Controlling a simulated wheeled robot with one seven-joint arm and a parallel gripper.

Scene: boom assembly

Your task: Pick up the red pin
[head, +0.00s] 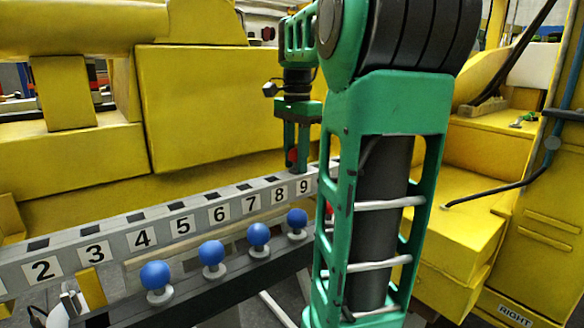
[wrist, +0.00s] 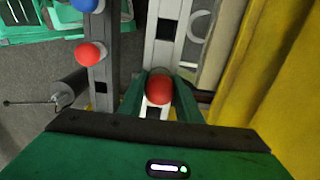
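A red pin with a round ball head (wrist: 159,90) shows in the wrist view between the two fingers of my gripper (wrist: 160,97). The fingers stand close on both sides of the ball; I cannot tell whether they press on it. In the head view my gripper (head: 296,155) points down over the far end of the numbered rail, near the 9, with the red ball (head: 292,157) at its fingertips. The pin's shaft is hidden. A second red ball (wrist: 90,53) sits on the other rail in the wrist view; in the head view it is mostly hidden behind my arm.
The grey numbered rail (head: 160,226) has dark square slots along its top. Several blue ball-headed pins (head: 212,253) stand on a lower dark rail in front of it. A large yellow machine body (head: 210,100) rises close behind. A yellow wall (wrist: 262,75) is at right in the wrist view.

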